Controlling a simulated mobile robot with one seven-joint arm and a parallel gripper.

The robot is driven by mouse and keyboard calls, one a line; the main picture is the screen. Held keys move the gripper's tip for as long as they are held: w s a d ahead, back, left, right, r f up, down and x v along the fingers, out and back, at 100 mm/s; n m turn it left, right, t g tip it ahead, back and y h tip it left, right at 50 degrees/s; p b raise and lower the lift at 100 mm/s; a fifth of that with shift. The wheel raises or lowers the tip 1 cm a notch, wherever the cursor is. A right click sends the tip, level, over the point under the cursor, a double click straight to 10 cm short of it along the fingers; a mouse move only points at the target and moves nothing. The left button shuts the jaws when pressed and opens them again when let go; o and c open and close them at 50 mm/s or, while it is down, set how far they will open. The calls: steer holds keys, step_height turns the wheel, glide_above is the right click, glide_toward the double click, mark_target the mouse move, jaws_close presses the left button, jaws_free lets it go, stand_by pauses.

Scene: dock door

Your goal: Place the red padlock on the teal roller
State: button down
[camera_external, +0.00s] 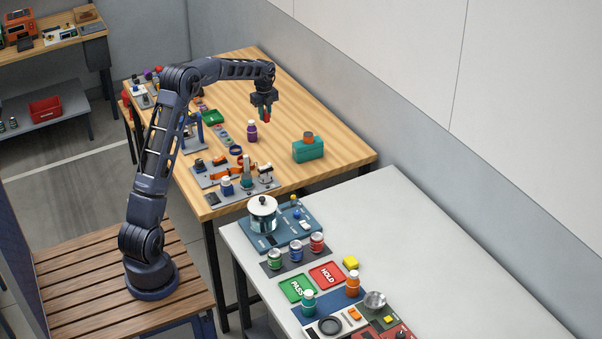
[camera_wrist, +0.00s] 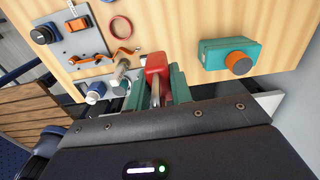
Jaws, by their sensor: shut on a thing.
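My gripper (camera_external: 264,108) is shut on the red padlock (camera_wrist: 157,66) and holds it in the air above the wooden table. The red body sticks out past the green fingers in the wrist view, with the grey shackle between them. The padlock also shows small and red at the fingertips in the external view (camera_external: 267,117). A teal block-shaped thing (camera_external: 308,152) with an orange round part stands near the table's right end, apart from my gripper; it also shows in the wrist view (camera_wrist: 222,57). I cannot tell whether this is the teal roller.
A purple bottle (camera_external: 252,131) stands below and left of my gripper. Grey boards with small parts (camera_external: 228,186) lie along the table's near side. A grey-white table (camera_external: 410,230) with cans and a pot stands in front. Bare wood surrounds the teal block.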

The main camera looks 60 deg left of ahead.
steer(key=s+d+r, duration=0.4)
steer(key=s+d, duration=0.3)
steer(key=s, duration=0.1)
glide_above(246, 176)
step_height(246, 176, down, 18)
steer(key=shift+d+f, duration=0.15)
stand_by(0.4)
steer(key=shift+f, duration=0.15)
steer(key=c, duration=1.3)
jaws_free()
steer(key=shift+o, duration=0.2)
